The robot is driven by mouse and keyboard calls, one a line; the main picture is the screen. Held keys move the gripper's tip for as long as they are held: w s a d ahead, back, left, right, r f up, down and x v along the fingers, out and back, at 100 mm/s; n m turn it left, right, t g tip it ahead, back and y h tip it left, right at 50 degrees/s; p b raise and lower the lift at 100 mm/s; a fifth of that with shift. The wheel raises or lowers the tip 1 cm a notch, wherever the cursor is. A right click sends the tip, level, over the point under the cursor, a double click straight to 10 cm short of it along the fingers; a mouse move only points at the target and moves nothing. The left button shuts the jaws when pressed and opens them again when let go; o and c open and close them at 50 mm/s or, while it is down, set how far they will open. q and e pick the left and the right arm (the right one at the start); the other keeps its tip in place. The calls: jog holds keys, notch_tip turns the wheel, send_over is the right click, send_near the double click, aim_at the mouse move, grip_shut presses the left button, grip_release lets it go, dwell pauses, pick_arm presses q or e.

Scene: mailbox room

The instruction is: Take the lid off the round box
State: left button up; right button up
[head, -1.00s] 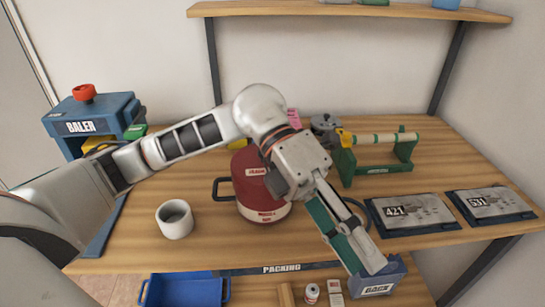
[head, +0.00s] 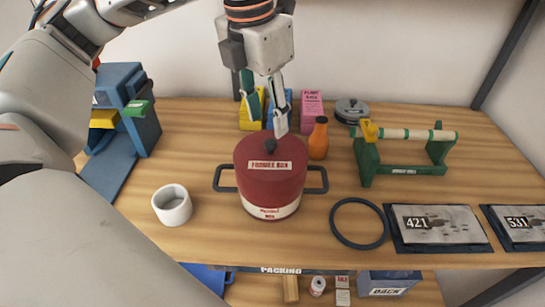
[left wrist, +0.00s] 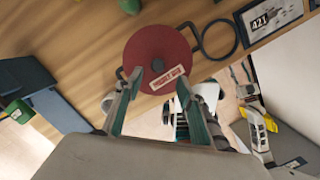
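The round box (head: 269,207) is a dark red pot with a black handle on each side, standing upright on the wooden table. Its red lid (head: 258,158), with a white label and a black knob (head: 271,146), sits on it. My left gripper (head: 267,114) points down above the lid, its fingers apart with nothing between them. In the left wrist view, the gripper (left wrist: 159,88) is open and the lid (left wrist: 142,52) with its knob (left wrist: 157,65) lies just beyond the fingertips.
An orange bottle (head: 318,138) stands close behind the box at right. A white cup (head: 172,205) is at left, a black ring (head: 334,222) at right. A green roll holder (head: 368,168) and a blue baler (head: 143,125) stand farther out. Bare table lies between the cup and box.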

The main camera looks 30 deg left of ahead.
aim_at(270, 142)
pick_arm(q)
jog(key=f, duration=0.2)
jog(key=w+f, duration=0.1)
jog(key=f, duration=0.2)
jog(key=shift+a+f, duration=0.15)
jog(key=shift+f, duration=0.15)
grip_shut()
